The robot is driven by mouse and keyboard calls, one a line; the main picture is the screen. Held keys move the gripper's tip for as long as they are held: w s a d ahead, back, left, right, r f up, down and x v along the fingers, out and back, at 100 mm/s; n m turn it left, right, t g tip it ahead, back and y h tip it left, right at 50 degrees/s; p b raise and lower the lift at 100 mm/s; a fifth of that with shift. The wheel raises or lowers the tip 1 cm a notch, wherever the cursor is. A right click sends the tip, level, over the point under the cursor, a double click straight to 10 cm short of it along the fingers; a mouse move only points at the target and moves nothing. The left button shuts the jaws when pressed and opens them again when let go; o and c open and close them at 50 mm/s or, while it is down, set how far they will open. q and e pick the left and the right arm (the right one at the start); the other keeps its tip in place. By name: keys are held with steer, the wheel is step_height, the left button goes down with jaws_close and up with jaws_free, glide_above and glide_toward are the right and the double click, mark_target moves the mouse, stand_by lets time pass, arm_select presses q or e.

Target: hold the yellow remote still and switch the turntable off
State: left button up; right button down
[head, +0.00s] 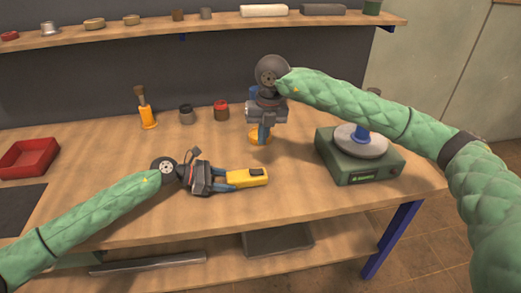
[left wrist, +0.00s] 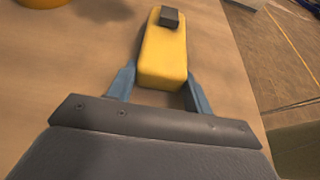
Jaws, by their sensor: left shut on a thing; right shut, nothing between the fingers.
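The yellow remote (head: 247,178) lies on the workbench near its front edge, its length running left to right. My left gripper (head: 230,179) is shut on the remote's left end. In the left wrist view the remote (left wrist: 163,55) sits between the blue fingers, with a dark switch (left wrist: 169,17) on top at its far end. My right gripper (head: 264,138) points down, shut and empty, behind the remote. The turntable (head: 358,166) is a green box with a grey disc and a blue piece on top, standing to the right. Whether it spins cannot be told.
A round orange-yellow thing (head: 252,140) is partly hidden by my right fingers. An orange-handled brush (head: 147,117), a grey jar (head: 186,114) and a red jar (head: 221,110) stand at the back. A red tray (head: 28,157) is at far left. Bench between tray and remote is mostly clear.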

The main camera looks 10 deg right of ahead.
mark_target(253, 171)
steer(key=shift+d+r, duration=0.2)
steer(key=shift+r, duration=1.5)
steer(key=shift+s+a+r, duration=0.1)
steer(key=shift+s+a, duration=0.1)
steer(key=shift+a, duration=0.55)
steer(key=f, duration=0.4)
steer(key=a+f, duration=0.1)
steer(key=f, duration=0.9)
steer(key=shift+a, duration=0.3)
steer(key=shift+a+f, duration=0.1)
steer(key=shift+f, duration=0.05)
